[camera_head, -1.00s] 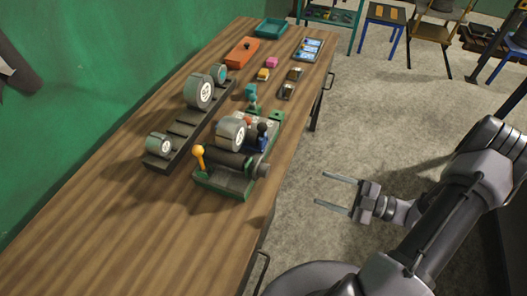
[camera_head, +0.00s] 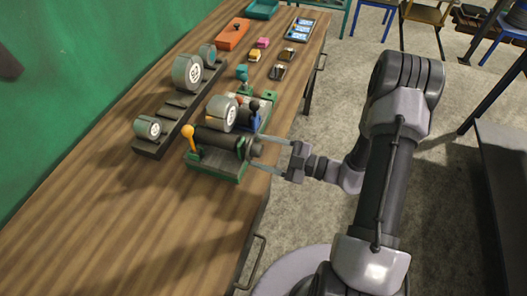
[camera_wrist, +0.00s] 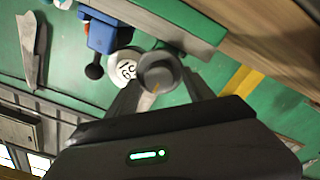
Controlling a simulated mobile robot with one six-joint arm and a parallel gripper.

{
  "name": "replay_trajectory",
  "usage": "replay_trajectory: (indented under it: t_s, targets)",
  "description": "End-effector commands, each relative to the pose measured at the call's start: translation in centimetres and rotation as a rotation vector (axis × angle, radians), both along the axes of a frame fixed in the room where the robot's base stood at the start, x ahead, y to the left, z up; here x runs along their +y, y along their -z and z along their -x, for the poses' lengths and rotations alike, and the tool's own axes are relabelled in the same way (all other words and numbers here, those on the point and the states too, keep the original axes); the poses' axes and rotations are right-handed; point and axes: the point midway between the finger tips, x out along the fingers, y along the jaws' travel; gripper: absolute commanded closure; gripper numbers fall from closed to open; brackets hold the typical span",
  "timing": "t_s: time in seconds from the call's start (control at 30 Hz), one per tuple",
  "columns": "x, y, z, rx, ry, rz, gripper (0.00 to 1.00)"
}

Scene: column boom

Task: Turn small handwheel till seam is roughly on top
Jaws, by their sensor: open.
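The small handwheel (camera_head: 255,149) is a dark round knob on the right end of a dark cylinder, on a green-based machine (camera_head: 222,170). In the wrist view its grey round body (camera_wrist: 158,70) sits between my fingers. A thin orange-tan mark shows low on the knob's face, near the bottom in the wrist picture; I cannot tell for sure that it is the seam. My gripper (camera_head: 262,153) is open, its two fingers reaching from the right, one on each side of the handwheel. Contact with the fingers cannot be made out.
A yellow-knobbed lever (camera_head: 188,132) and a blue part with a black knob (camera_head: 253,106) stand on the machine. A dark stepped rack with grey rollers (camera_head: 187,72) is behind it. Small blocks and an orange box (camera_head: 233,34) lie farther back. The near bench is clear.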

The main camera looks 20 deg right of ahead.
Motion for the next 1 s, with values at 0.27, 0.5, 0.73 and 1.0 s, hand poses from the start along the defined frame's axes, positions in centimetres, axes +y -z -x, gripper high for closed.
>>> replay_trajectory:
  t_s: [0.27,0.5,0.73,1.0]
  targets:
    - [-0.03,0.0,0.02,0.0,0.0,0.0,0.72]
    - [-0.04,0.0,0.03,-0.002,0.0,0.001,1.0]
    - [-0.02,-0.03,0.06,-0.043,0.0,0.031,1.0]
    - [0.02,-0.05,0.11,-0.199,-0.001,0.146,1.0]
